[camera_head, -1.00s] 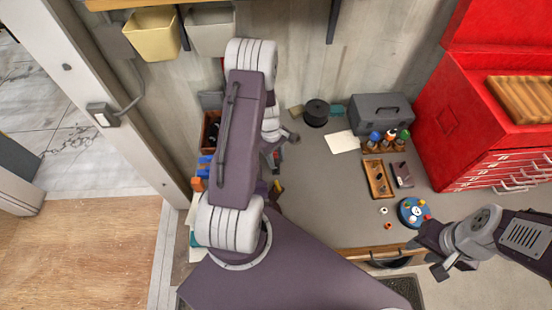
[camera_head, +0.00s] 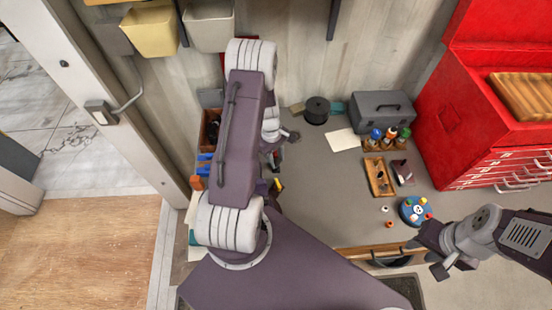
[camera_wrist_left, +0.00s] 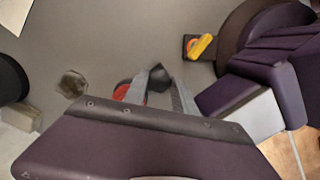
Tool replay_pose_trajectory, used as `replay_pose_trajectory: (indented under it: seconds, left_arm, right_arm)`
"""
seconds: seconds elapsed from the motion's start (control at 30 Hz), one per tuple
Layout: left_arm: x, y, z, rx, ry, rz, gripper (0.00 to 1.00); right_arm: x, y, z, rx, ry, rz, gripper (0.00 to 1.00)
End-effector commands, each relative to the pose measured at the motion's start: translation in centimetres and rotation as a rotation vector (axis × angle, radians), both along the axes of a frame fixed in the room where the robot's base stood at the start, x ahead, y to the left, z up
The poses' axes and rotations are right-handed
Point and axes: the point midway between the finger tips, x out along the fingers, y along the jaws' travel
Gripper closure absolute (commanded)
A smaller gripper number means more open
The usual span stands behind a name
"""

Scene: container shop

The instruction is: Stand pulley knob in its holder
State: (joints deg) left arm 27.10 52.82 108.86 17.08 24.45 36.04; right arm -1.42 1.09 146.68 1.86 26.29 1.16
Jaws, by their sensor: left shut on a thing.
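My left gripper (camera_wrist_left: 160,75) shows in the left wrist view with its fingers closed on a small dark piece (camera_wrist_left: 158,86), likely the pulley knob. The fingers hide much of it. A translucent brownish many-sided piece (camera_wrist_left: 72,84) lies on the table to the left in the wrist view. I cannot tell which thing is the holder. A red round thing (camera_wrist_left: 122,92) is partly hidden behind the fingers. My right gripper (camera_head: 432,258) is open and empty at the table's front right.
A yellow-handled thing (camera_wrist_left: 201,45) lies near my arm. A black spool (camera_head: 316,110), a grey toolbox (camera_head: 382,112), a wooden tray (camera_head: 378,178) and a blue round stand (camera_head: 412,212) are on the table (camera_head: 325,190). A red cabinet (camera_head: 445,120) bounds the right.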

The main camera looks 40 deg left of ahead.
Motion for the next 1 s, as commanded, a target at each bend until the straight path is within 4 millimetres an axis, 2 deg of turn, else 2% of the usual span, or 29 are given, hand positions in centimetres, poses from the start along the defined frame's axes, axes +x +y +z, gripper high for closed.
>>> replay_pose_trajectory:
  seconds: [0.33, 0.37, 0.43, 0.77, 1.0]
  left_arm:
    - [0.0, 0.0, -0.2, 0.000, 0.000, 0.000, 1.00]
    - [0.0, 0.0, -0.2, 0.000, 0.000, 0.000, 0.62]
    - [0.0, 0.0, -0.2, 0.000, 0.000, 0.000, 0.43]
    - [0.0, 0.0, -0.1, 0.000, 0.000, 0.000, 0.43]
    - [0.0, 0.0, 2.5, 0.000, 0.000, 0.000, 0.43]
  right_arm:
    - [0.0, 0.0, -0.2, 0.000, 0.000, 0.000, 0.64]
    - [0.0, 0.0, -0.2, 0.000, 0.000, 0.000, 0.64]
    - [0.0, 0.0, -0.2, 0.000, 0.000, 0.000, 0.64]
    - [0.0, 0.0, -0.1, 0.000, 0.000, 0.000, 0.64]
    - [0.0, 0.0, 2.3, 0.000, 0.000, 0.000, 0.64]
